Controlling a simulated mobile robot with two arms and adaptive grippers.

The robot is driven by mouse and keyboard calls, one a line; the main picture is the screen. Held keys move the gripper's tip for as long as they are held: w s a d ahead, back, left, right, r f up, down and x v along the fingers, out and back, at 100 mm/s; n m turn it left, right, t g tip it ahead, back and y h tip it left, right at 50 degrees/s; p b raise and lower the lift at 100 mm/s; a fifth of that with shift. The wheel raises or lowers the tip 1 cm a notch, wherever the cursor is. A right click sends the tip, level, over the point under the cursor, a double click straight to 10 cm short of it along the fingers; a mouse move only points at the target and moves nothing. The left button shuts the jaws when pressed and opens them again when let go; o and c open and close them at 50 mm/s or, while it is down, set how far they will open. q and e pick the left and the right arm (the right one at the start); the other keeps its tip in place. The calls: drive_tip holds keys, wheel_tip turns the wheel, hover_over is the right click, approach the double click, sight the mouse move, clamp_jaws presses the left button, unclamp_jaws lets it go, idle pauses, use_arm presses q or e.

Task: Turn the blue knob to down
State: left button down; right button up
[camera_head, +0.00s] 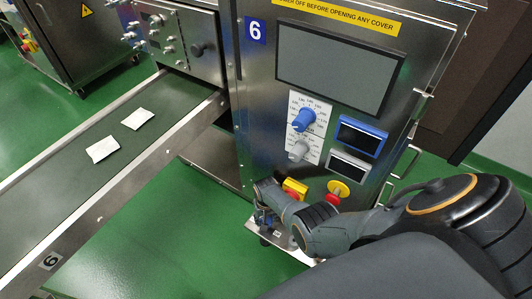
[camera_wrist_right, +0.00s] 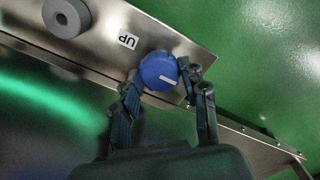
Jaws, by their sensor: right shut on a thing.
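The blue knob (camera_wrist_right: 158,69) sits on a metal plate in the right wrist view, beside a label reading UP (camera_wrist_right: 128,40). Its white pointer line points away from that label, toward the lower right of the picture. My right gripper (camera_wrist_right: 162,77) has a finger on each side of the knob and is shut on it. In the head view my right gripper (camera_head: 264,217) is low at the front of the machine, and its fingertips and this knob are hard to make out. My left gripper is not in view.
A grey knob (camera_wrist_right: 66,16) is on the same plate. The machine panel above holds another blue knob (camera_head: 304,119), a grey knob (camera_head: 298,151), a screen (camera_head: 338,68) and a yellow-and-red button (camera_head: 338,188). A conveyor (camera_head: 75,190) with two white packets is on the left.

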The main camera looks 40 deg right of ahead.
drive_tip(key=o, duration=1.1)
drive_tip(key=shift+o, duration=0.2)
drive_tip(key=shift+r, duration=3.7)
drive_tip(key=shift+w, duration=0.1)
